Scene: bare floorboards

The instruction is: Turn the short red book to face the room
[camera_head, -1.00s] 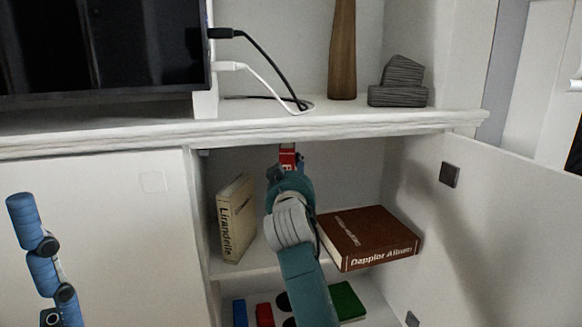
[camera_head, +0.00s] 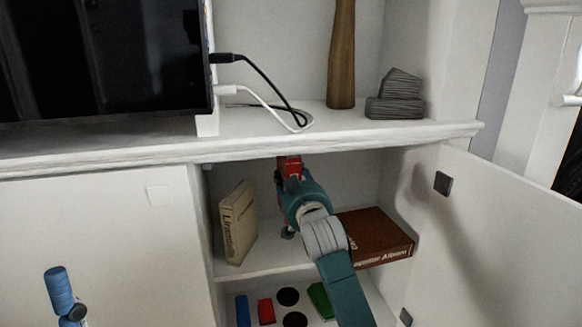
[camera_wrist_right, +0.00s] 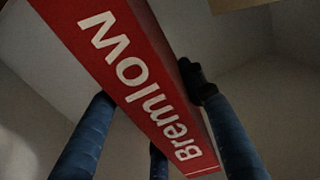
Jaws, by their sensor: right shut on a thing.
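The red book (camera_wrist_right: 125,70) fills the middle of the right wrist view, its spine reading "Bremlow" in white. My right gripper (camera_wrist_right: 150,88) is shut on it, with blue fingers on both sides. In the head view only a small red part of the book (camera_head: 291,165) shows, high in the open compartment under the cabinet's top. My right gripper and arm hide the rest. Part of my left gripper (camera_head: 65,293), a blue finger with a black joint, shows at the lower left, away from the books. Its opening cannot be made out.
A cream book (camera_head: 238,225) stands tilted at the compartment's left. A brown book (camera_head: 378,238) lies flat at the right, partly behind my arm. An open door (camera_head: 500,235) bounds the right. Coloured pieces (camera_head: 265,311) lie on the lower shelf. Cables (camera_head: 272,93) lie above.

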